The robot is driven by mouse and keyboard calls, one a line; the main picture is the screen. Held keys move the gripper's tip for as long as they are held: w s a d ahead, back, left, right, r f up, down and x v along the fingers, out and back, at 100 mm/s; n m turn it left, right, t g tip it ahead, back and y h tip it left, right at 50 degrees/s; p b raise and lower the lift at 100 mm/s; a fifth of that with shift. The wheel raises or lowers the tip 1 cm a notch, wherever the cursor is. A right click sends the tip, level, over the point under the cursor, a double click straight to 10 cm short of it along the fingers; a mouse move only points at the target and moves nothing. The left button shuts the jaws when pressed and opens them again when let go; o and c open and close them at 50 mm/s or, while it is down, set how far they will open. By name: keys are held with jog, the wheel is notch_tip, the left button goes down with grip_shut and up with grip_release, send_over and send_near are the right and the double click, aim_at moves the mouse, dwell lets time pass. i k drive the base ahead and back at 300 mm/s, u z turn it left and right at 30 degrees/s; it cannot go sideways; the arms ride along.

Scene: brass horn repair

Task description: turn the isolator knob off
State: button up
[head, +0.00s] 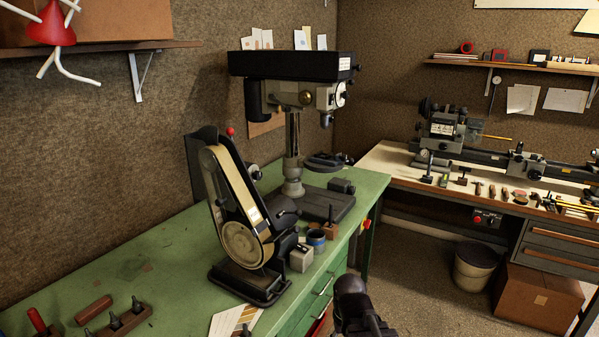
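A small red-orange knob (366,224) shows at the right end of the green bench, below its top. It is too small to tell which way it is turned. A grey box with a red button or knob (478,218) is fixed under the front edge of the lathe bench. I cannot tell for certain which of the two is the isolator. A dark rounded part of my arm rises at the bottom centre, in front of the green bench's drawers and apart from both. My gripper's fingers are not visible.
A belt sander (243,215) and a drill press (293,130) stand on the green bench (150,255). The lathe (445,130) is on the right bench. A bin (475,267) and a cardboard box (540,295) stand on the floor. Floor between the benches is clear.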

aim_at(366, 223)
jog(key=z, duration=0.25)
jog(key=i, duration=0.85)
jog(key=z, duration=0.35)
jog(key=i, duration=1)
jog(key=z, duration=0.25)
